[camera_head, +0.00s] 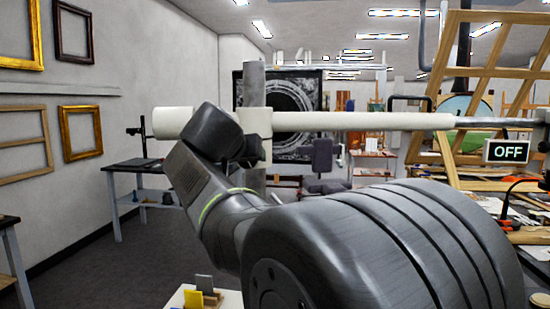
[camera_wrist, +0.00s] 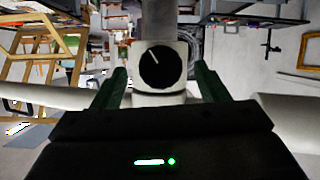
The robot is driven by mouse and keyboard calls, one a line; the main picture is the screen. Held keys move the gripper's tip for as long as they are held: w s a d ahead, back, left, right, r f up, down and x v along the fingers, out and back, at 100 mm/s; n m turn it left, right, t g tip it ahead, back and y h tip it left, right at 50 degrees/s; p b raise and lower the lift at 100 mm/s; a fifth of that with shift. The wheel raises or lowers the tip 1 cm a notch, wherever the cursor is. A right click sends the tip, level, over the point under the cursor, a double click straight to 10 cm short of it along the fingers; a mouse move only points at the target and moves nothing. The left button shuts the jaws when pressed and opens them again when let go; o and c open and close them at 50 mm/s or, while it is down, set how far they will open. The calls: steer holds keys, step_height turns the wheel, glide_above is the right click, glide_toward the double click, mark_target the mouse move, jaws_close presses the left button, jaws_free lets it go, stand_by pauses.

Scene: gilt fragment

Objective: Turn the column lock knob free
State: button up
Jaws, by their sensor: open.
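The lock knob (camera_wrist: 163,66) is a round black dial with a white pointer line, on the front of a pale clamp block (camera_wrist: 180,98) in the wrist view. Its line tilts to the upper left. My gripper (camera_wrist: 161,69) is open, with one green finger on each side of the knob and visible gaps between. I cannot tell how deep the fingertips reach. In the head view the grey column (camera_head: 254,84) rises through the pale block (camera_head: 258,122) that carries a long horizontal bar (camera_head: 350,121). The knob is hidden there behind my arm.
A sign reading OFF (camera_head: 507,152) hangs near the bar's right end. A wooden lattice frame (camera_head: 480,60) and a cluttered bench (camera_head: 530,238) stand at right. A dark-topped table (camera_head: 140,165) is at left. Open floor (camera_head: 110,260) lies at lower left.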

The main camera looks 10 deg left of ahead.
steer(key=shift+x, duration=1.95)
steer(key=c, duration=1)
steer(key=shift+o, duration=0.2)
